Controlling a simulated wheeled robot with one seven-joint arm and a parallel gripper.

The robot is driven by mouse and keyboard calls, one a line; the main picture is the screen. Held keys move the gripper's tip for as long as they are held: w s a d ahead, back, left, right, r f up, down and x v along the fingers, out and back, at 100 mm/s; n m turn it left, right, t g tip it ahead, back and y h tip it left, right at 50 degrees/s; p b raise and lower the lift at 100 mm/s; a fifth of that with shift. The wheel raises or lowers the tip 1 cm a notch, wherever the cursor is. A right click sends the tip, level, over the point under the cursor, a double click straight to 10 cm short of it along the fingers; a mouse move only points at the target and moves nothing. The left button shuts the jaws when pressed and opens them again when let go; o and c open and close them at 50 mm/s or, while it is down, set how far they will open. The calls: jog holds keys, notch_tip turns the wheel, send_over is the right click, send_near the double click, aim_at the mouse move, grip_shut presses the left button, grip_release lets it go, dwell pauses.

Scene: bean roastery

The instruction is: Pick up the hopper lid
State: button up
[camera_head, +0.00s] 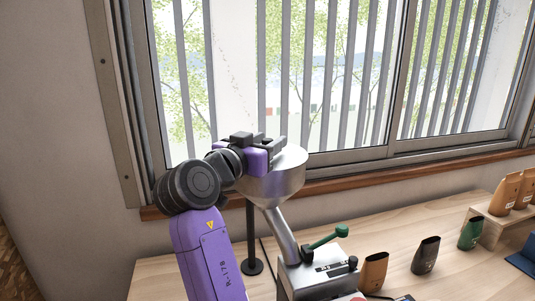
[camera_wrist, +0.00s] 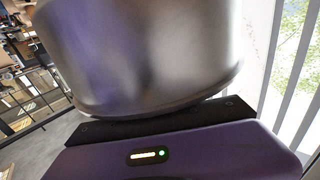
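The metal hopper (camera_head: 272,186) is a silver funnel on top of the grinder by the window. A pale round top shows at its rim, and I cannot tell whether this is the hopper lid. My gripper (camera_head: 277,145) is at the hopper's upper left edge, close to the rim. Its fingers are partly hidden, so their opening is unclear. In the wrist view a large blurred metal round body with a rim (camera_wrist: 150,55) fills the space just beyond my gripper's purple and black housing. I cannot tell whether it is the lid or the hopper wall.
A green-handled lever (camera_head: 327,237) sticks out on the grinder (camera_head: 318,272). Several coffee bags stand to the right, including a dark one (camera_head: 425,256) and a green one (camera_head: 470,234). A wooden riser (camera_head: 490,229) stands further right. The barred window is close behind.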

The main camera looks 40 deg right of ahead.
aim_at(267, 139)
grip_shut()
jog(key=shift+r, duration=0.1)
notch_tip(267, 139, up, 20)
jog(key=b, duration=0.3)
dwell(0.5)
